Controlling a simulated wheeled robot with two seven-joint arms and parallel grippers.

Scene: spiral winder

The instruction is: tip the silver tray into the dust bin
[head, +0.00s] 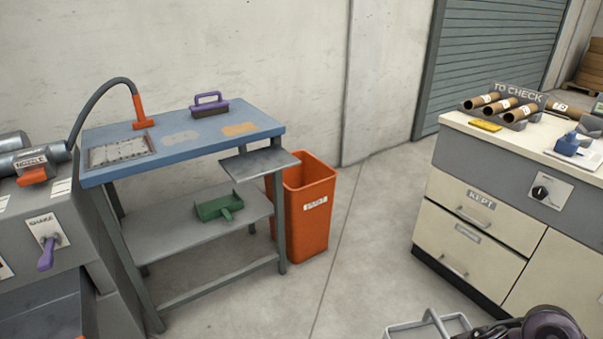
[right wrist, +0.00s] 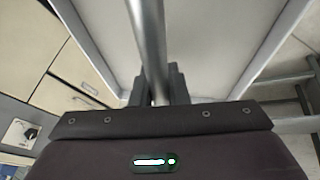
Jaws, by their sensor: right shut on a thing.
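The dust bin (head: 310,222) is an open orange bin with a white label, standing on the floor at the right end of the blue bench. The silver tray (head: 402,327) shows only in part at the bottom edge of the head view, right of and nearer than the bin. In the right wrist view the tray (right wrist: 215,35) fills the upper middle, with its raised rims and a round metal handle. My right gripper (right wrist: 160,88) is shut on that handle. The tray's contents, if any, cannot be made out. My left gripper is not in view.
A grey plate (head: 259,163) juts from the blue bench (head: 190,143) close to the bin's left rim. A green dustpan-like scoop (head: 218,206) lies on the lower shelf. A cream cabinet (head: 480,215) stands at the right. Clear floor (head: 365,240) lies between bin and cabinet.

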